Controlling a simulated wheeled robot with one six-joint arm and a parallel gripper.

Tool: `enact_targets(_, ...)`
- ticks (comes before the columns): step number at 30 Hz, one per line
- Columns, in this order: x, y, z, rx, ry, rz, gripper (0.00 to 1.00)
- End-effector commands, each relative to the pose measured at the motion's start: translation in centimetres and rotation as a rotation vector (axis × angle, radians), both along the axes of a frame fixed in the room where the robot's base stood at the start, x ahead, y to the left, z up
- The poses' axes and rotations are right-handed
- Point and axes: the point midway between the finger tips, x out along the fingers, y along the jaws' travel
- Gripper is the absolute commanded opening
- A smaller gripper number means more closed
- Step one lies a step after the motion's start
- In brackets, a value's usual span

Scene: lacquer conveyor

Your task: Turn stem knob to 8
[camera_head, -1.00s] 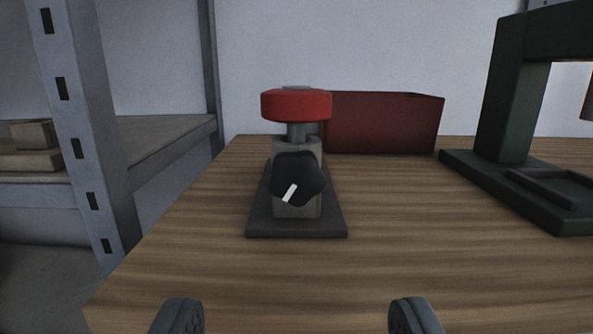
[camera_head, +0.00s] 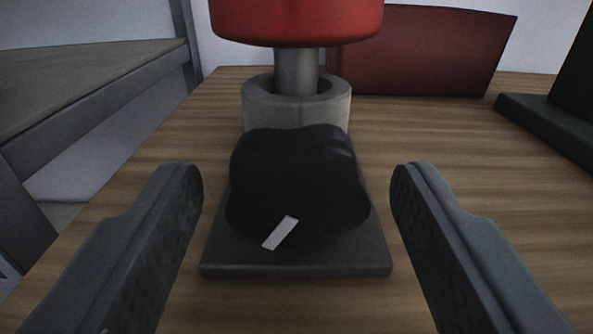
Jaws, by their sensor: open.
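The black lobed knob (camera_head: 297,185) faces me on the front of a grey metal body (camera_head: 296,108). Its white pointer mark (camera_head: 280,233) sits low on its face and slants toward the lower left. No numbers or scale show around it. A red round cap (camera_head: 297,20) stands above on a grey stem (camera_head: 296,72). All of this is on a dark base plate (camera_head: 296,262). My gripper (camera_head: 297,195) is open, with one finger on each side of the knob. A gap shows between each finger and the knob.
The unit stands on a wooden table (camera_head: 425,150). A dark red box (camera_head: 425,52) is behind it to the right. A dark green stand (camera_head: 550,115) is at the right edge. A grey metal shelf (camera_head: 90,85) is at the left.

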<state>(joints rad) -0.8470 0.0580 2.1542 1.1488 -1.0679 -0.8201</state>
Motion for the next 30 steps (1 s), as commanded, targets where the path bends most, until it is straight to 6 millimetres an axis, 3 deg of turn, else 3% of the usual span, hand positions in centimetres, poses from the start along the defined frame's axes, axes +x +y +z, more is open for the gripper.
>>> enact_targets(7, 0.05, 0.01, 0.02, 0.000, 0.000, 0.000, 0.58)
enact_targets(14, 0.04, 0.02, 0.03, 0.000, 0.000, 0.001, 0.15)
enact_targets(23, 0.03, 0.03, 0.03, 0.033, -0.003, 0.001, 0.15)
enact_targets(30, 0.04, 0.08, 0.03, 0.164, -0.014, 0.001, 0.15)
